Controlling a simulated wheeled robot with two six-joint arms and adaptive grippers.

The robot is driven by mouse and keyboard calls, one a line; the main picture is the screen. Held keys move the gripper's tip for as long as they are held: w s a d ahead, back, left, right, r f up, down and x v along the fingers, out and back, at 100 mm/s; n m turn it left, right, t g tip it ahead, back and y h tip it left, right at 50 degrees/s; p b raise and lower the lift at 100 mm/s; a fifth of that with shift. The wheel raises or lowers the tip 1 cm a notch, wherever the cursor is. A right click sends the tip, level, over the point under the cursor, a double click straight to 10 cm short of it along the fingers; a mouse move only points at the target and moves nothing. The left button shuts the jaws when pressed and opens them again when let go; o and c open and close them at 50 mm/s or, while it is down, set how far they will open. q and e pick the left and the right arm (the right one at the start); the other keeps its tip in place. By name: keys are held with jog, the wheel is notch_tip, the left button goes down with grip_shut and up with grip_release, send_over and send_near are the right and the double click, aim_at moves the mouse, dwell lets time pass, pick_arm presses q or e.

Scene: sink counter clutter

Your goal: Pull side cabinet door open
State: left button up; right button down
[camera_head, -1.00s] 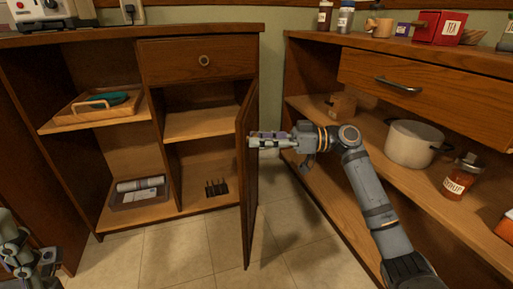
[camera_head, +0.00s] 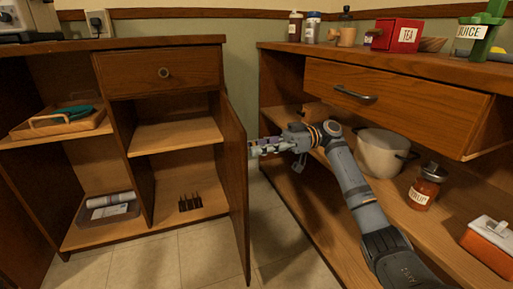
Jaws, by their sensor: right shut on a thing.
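The side cabinet door (camera_head: 236,190) stands swung out from the right edge of the left wooden cabinet (camera_head: 163,53), seen almost edge-on. The compartments behind it are open to view. My right gripper (camera_head: 257,148) is at the door's outer face near its free edge, shut on the door handle, which the fingers hide. The right arm reaches in from the lower right. My left gripper is out of view.
The right counter has a drawer pulled out (camera_head: 400,105), close above my right arm. A white pot (camera_head: 379,152), a labelled jar (camera_head: 424,188) and an orange-and-white box (camera_head: 490,245) sit on its shelf. Bare tiled floor (camera_head: 285,235) lies between the cabinets.

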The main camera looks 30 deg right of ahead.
jog(key=c, duration=1)
grip_release()
jog(key=d, duration=0.8)
jog(key=s+d, duration=0.1)
jog(key=d, duration=0.3)
jog(key=shift+s, duration=0.1)
